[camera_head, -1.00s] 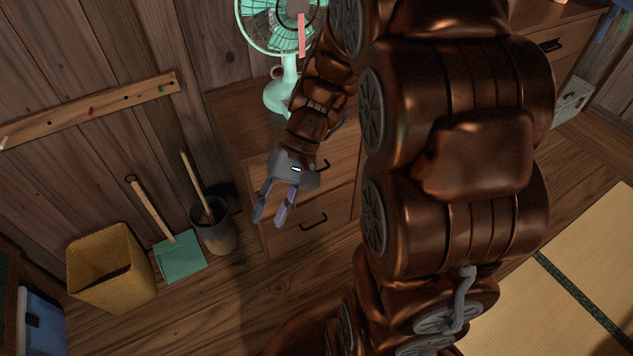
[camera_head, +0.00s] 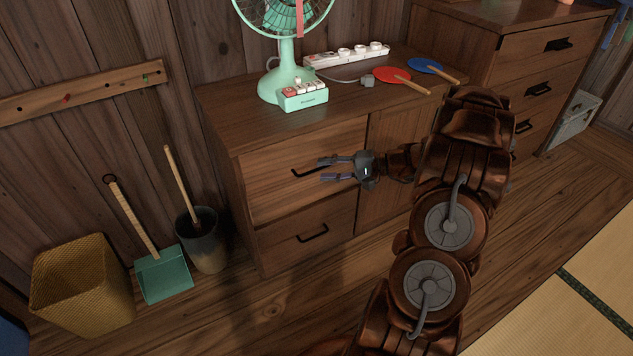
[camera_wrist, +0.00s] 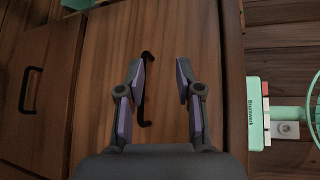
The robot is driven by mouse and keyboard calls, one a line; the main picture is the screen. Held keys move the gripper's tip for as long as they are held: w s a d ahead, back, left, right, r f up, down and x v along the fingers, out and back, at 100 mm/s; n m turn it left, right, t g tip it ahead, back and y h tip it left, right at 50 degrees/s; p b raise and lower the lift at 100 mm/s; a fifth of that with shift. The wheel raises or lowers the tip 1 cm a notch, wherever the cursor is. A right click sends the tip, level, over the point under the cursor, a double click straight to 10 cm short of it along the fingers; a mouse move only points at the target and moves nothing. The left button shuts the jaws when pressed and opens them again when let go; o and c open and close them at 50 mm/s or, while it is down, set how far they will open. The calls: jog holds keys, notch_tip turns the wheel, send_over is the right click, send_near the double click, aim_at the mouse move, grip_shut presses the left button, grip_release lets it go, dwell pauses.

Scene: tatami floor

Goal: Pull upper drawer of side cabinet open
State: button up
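The side cabinet (camera_head: 222,118) is wooden and stands against the back wall. Its upper drawer (camera_head: 275,190) looks shut and has a black bar handle (camera_head: 301,174). My gripper (camera_head: 325,169) is open and empty, with its fingers pointing left just in front of the upper drawer, near the right part of the handle. In the wrist view, my gripper (camera_wrist: 163,75) faces the drawer front, and the handle (camera_wrist: 141,108) lies beside the left finger, partly hidden by it. I cannot tell whether they touch. The lower drawer (camera_head: 335,215) is shut below.
A mint-green fan (camera_head: 290,80), a power strip (camera_head: 347,54) and two paddle-like fans (camera_head: 392,75) are on the cabinet top. A dustpan (camera_head: 163,276), a bucket (camera_head: 208,245) and a woven basket (camera_head: 85,290) stand at the left. The floor before the drawers looks clear.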

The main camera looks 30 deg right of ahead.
aim_at(317, 169)
jog(key=d+f+m+t+b, duration=0.1)
jog(key=d+f+t, duration=0.1)
jog(key=d+f, duration=0.25)
jog(key=shift+h, duration=0.4)
jog(key=shift+w+r+b+x, duration=0.15)
jog(key=shift+b+x, duration=0.1)
jog(key=shift+x, duration=0.95)
jog(key=shift+r+b+x, duration=0.15)
jog(key=shift+b+x, duration=0.15)
jog(key=shift+x, duration=0.9)
jog(key=shift+w+r+b+x, duration=0.15)
jog(key=shift+b+x, duration=0.1)
jog(key=shift+x, duration=0.95)
jog(key=shift+d, duration=0.15)
jog(key=shift+c, duration=0.4)
grip_shut()
